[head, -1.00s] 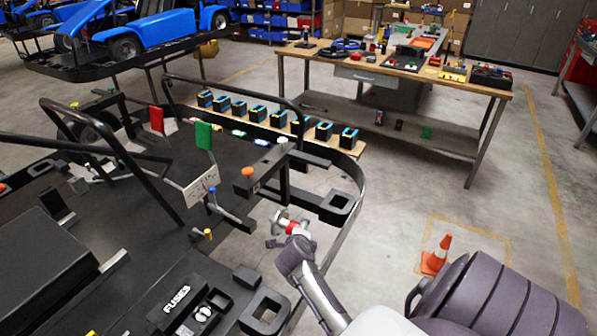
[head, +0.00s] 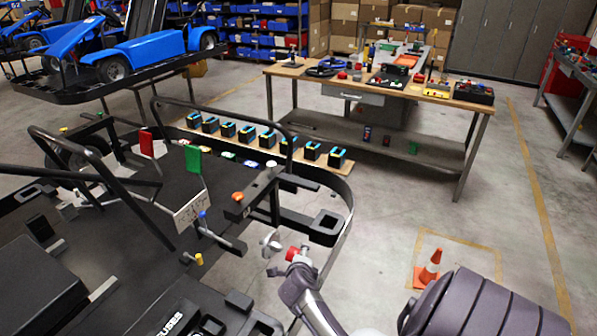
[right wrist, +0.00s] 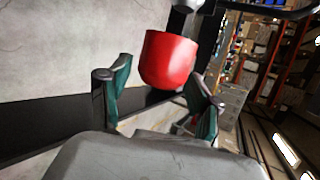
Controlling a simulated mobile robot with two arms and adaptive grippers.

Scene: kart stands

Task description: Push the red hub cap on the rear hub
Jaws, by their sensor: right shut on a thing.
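The red hub cap (head: 291,254) is at my right gripper (head: 290,260), near the outer rail of the kart frame. In the right wrist view the red cap (right wrist: 168,60) sits at the tips of my right gripper's two teal-padded fingers (right wrist: 162,95), which are shut on it. A silver hub (head: 271,243) is just left of and beyond the cap in the head view. Part of a silver piece, likely that hub (right wrist: 202,5), shows at the top of the right wrist view, past the cap. The cap appears apart from the hub. My left gripper is out of view.
The black kart frame (head: 332,222) curves close beside my right gripper. A row of black-and-blue boxes (head: 247,134) stands on a board behind. A workbench (head: 440,97) is farther back. An orange cone (head: 428,268) stands on open floor at the right.

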